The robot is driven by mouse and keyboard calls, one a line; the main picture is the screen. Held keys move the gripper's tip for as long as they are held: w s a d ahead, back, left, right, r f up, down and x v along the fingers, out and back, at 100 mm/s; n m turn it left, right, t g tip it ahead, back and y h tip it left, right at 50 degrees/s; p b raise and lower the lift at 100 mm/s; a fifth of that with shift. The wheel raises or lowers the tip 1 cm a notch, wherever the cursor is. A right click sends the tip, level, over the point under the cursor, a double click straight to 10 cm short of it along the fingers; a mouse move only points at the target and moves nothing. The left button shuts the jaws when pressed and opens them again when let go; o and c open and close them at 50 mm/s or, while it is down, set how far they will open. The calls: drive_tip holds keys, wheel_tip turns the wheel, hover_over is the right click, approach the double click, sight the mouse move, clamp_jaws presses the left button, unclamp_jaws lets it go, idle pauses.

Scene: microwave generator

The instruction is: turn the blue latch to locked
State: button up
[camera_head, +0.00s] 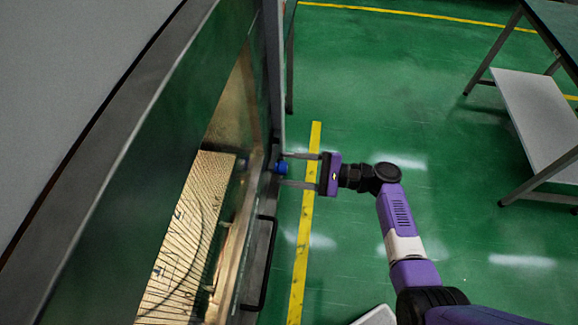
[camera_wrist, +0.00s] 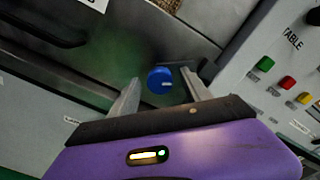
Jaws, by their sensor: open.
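The blue latch (camera_head: 281,167) is a small round knob on the front face of the cabinet. In the wrist view the latch (camera_wrist: 160,80) shows as a blue disc with a small pale mark on its lower right. My gripper (camera_head: 284,169) is open, with its two fingers reaching toward the cabinet front on either side of the latch. In the wrist view the gripper (camera_wrist: 158,82) has the latch between its fingertips, with a gap visible on both sides. I cannot tell whether the latch stands at locked.
A black bar handle (camera_head: 262,262) sticks out from the cabinet front near the latch. A control panel (camera_wrist: 275,65) with green, red and yellow buttons is right in the wrist view. A table with a lower shelf (camera_head: 535,110) stands at right. Green floor between is clear.

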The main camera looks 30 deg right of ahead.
drive_tip(key=shift+w+a, duration=0.1)
drive_tip(key=shift+a, duration=0.05)
drive_tip(key=shift+c, duration=0.5)
clamp_jaws()
drive_tip(key=shift+f, duration=0.1)
drive_tip(key=shift+n+b, duration=0.35)
drive_tip(key=shift+n, duration=0.05)
drive_tip(key=shift+o, duration=0.5)
unclamp_jaws()
